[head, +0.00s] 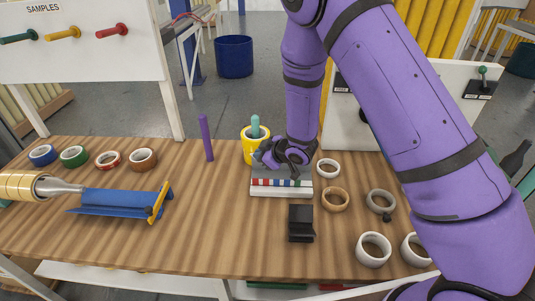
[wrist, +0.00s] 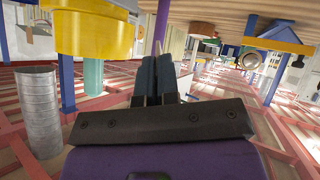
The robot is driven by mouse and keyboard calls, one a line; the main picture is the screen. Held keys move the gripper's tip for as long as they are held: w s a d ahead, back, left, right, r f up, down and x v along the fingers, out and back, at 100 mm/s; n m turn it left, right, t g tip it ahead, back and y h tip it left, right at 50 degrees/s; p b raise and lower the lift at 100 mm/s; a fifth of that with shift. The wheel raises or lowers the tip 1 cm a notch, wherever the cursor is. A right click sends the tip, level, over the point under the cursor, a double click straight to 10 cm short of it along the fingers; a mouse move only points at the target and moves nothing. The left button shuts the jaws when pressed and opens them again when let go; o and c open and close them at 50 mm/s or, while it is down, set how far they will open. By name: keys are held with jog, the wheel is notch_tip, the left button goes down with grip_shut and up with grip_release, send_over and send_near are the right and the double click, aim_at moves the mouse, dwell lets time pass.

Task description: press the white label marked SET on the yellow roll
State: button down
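A bright yellow roll (head: 249,151) stands upright at the back middle of the table, with a teal post (head: 255,126) rising from it. In the wrist view a yellow round body (wrist: 95,38) and a teal post (wrist: 93,77) fill the upper left, seen upside down. No white label marked SET can be made out; that face may be hidden. My gripper (head: 289,155) is just right of the yellow roll, above a grey block; whether it touches the roll is unclear. In the wrist view my gripper's fingers (wrist: 157,62) are together, with nothing visible between them.
A grey block with a striped strip (head: 281,191) lies below my gripper. A black holder (head: 300,222) and several loose rings, including a tan one (head: 335,199), are in front and right. A purple post (head: 206,138) and blue tray (head: 115,204) are left. Bare table lies front-left.

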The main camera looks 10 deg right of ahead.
aim_at(260, 140)
jog(key=shift+w+d, duration=0.2)
jog(key=shift+w, duration=1)
jog(key=shift+w+d, duration=0.15)
jog(key=shift+w, duration=1)
jog(key=shift+w+d, duration=0.2)
jog(key=shift+w, duration=0.65)
jog(key=shift+w+d, duration=0.15)
jog(key=shift+w, duration=0.65)
dwell(0.5)
jog(key=c, duration=1.3)
grip_release()
jog(key=shift+r, duration=0.1)
jog(key=shift+r, duration=0.1)
jog(key=v, duration=1)
jog(key=shift+s+d, duration=0.2)
jog(key=shift+s, duration=0.15)
